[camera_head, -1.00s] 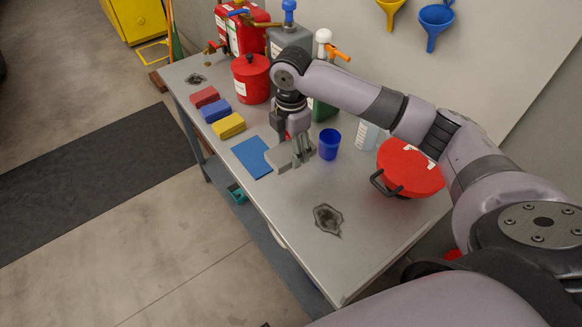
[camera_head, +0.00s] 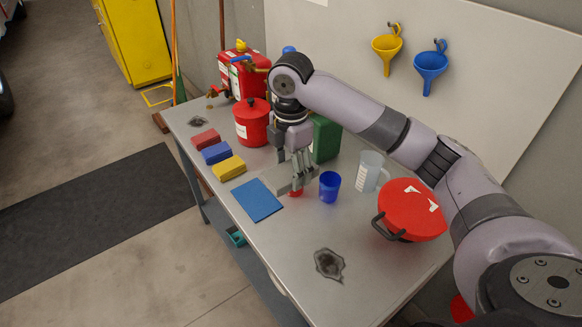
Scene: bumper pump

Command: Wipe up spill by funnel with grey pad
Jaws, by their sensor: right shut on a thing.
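My right gripper (camera_head: 298,178) is shut on the grey pad (camera_head: 284,186), which is held slightly above the table between the blue mat and the blue cup. The fingers hide part of the pad. One dark spill (camera_head: 329,264) lies on the near part of the table, in front of the red round vessel. Another dark spill (camera_head: 197,122) lies at the far left end. A yellow funnel (camera_head: 387,45) and a blue funnel (camera_head: 431,66) hang on the wall panel. My left gripper is out of view.
The blue cup (camera_head: 330,187), clear jug (camera_head: 369,171) and red vessel with black handle (camera_head: 412,209) stand on the right. The blue mat (camera_head: 257,200) and red, blue and yellow blocks (camera_head: 229,168) lie left. Cans stand behind. Bare tabletop surrounds the near spill.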

